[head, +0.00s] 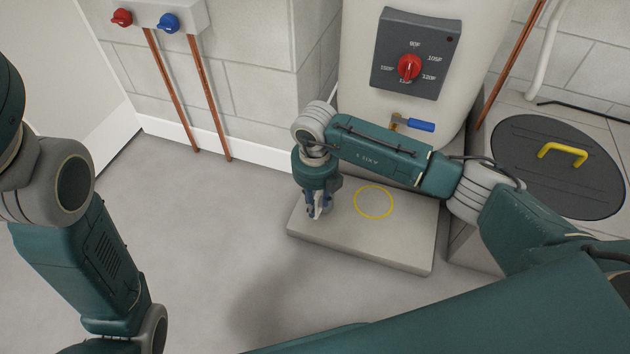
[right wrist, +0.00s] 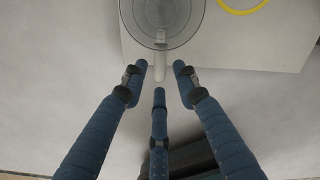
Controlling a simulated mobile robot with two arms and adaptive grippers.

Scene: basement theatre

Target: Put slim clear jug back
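The slim clear jug (right wrist: 162,18) shows at the top of the right wrist view, seen from above, with its round rim and a pale handle (right wrist: 160,66) pointing toward my gripper. It stands over the pale slab, beside the yellow ring (right wrist: 243,3). My right gripper (right wrist: 160,76) has its fingers spread, with the handle between the two front fingertips and gaps on both sides. In the head view my right gripper (head: 318,213) points down at the slab's left end; the jug cannot be made out there. The yellow ring (head: 374,187) on the slab is empty. My left gripper is out of view.
The pale slab (head: 400,250) lies on the floor before a white tank (head: 365,75) with a red dial (head: 409,67) and blue-handled tap (head: 420,125). A dark round lid (head: 520,180) with a yellow handle is at right. Floor at left is clear.

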